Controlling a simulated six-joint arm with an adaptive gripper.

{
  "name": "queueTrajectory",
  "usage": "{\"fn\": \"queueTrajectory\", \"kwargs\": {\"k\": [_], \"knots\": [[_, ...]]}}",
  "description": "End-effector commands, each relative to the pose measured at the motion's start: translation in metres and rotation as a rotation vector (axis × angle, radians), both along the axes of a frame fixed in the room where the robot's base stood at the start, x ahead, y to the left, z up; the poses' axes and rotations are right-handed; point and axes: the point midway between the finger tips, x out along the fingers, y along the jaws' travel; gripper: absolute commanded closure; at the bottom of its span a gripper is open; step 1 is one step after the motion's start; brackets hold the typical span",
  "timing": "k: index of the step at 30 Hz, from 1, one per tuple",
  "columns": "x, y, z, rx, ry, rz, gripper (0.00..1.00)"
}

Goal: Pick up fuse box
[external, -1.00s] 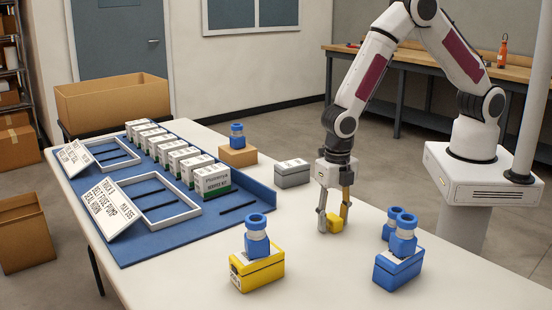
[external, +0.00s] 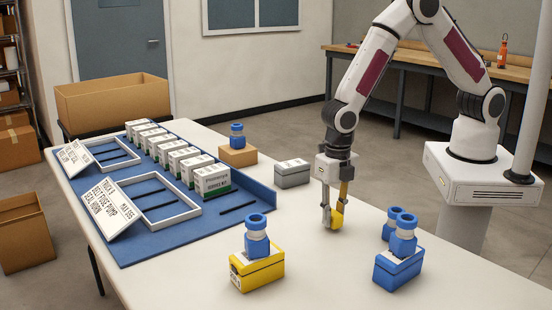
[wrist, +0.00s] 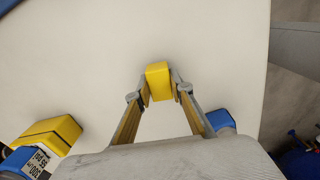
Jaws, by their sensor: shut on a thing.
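A small plain yellow box (external: 337,219) is between the fingers of my gripper (external: 333,224), at the middle of the white table. No label shows on it, but it fits the fuse box. In the wrist view, the yellow box (wrist: 158,80) is pinched from both sides by the fingertips of my gripper (wrist: 159,89). My gripper points down and is shut on it. The box is at or just above the tabletop; the gap cannot be told clearly.
A larger yellow box (external: 258,272) with a blue-capped jar stands front left. A blue box (external: 398,270) with a jar is at the right, another jar behind it. A grey box (external: 292,174) stands behind. A blue mat (external: 135,252) holds white cartons, frames and signs.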

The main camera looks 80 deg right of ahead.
Motion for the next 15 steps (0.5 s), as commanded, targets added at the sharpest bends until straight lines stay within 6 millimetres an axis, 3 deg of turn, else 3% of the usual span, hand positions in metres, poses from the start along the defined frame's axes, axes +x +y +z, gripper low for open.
{"fn": "queueTrajectory", "kwargs": {"k": [15], "knots": [[0.000,0.000,0.065,0.001,-0.002,0.000,1.00]]}}
